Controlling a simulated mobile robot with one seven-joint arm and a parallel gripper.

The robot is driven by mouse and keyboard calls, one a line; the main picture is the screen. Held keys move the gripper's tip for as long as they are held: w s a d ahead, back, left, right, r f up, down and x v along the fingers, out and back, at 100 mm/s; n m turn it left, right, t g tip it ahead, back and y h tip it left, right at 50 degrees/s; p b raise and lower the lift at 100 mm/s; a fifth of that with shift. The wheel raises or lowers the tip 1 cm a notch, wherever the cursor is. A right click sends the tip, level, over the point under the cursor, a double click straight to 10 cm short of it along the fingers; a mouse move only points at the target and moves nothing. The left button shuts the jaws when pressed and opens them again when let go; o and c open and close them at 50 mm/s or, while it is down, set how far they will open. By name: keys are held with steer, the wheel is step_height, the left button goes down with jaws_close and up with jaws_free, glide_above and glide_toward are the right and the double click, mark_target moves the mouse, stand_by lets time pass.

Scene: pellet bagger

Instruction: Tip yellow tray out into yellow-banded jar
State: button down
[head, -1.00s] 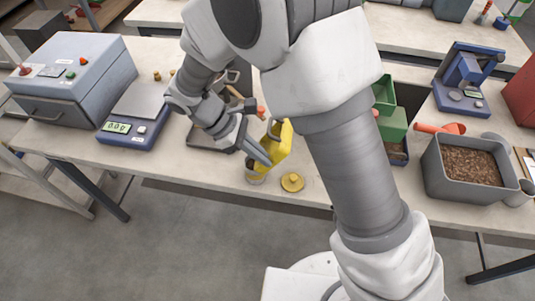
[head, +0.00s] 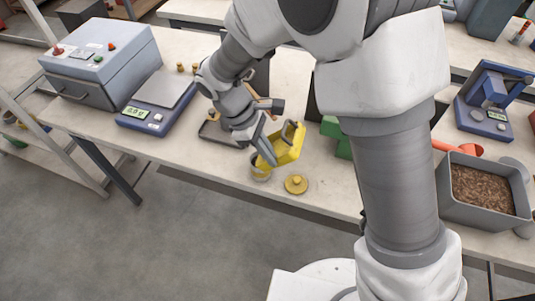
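The yellow tray (head: 289,150) is held up off the table in a steep tilt, its lower left end over the mouth of the yellow-banded jar (head: 261,172). My gripper (head: 268,150) is at the tray's left side and looks shut on it. The far finger is partly hidden. The jar stands upright near the front edge of the table, partly covered by the tray. What is in the tray or jar is too small to tell. A round yellow lid (head: 296,185) with a knob lies on the table just right of the jar.
A blue scale (head: 152,118) and a grey-blue machine (head: 100,65) stand on the left. A dark tray (head: 212,133) lies behind my gripper. Green bins (head: 336,133) are partly behind my arm. A grey tub of brown pellets (head: 480,190) stands at the right.

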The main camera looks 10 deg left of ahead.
mark_target(287, 163)
steer(key=d+y+b, duration=0.1)
steer(key=d+y, duration=0.1)
steer(key=d+f+y+b, duration=0.1)
steer(key=d+y, duration=0.1)
steer(key=shift+s, duration=0.1)
steer(key=shift+s+d+f+y, duration=0.1)
steer(key=shift+d+f+y, duration=0.25)
steer(key=shift+d+y, duration=0.4)
steer(key=shift+w+d+f+y, duration=0.1)
steer(key=shift+d+f+y, duration=0.25)
steer(key=shift+d+y, duration=0.4)
steer(key=shift+s+d+f+y, duration=0.1)
steer(key=shift+d+f+y, duration=0.35)
steer(key=shift+d, duration=0.55)
steer(key=shift+r, duration=0.1)
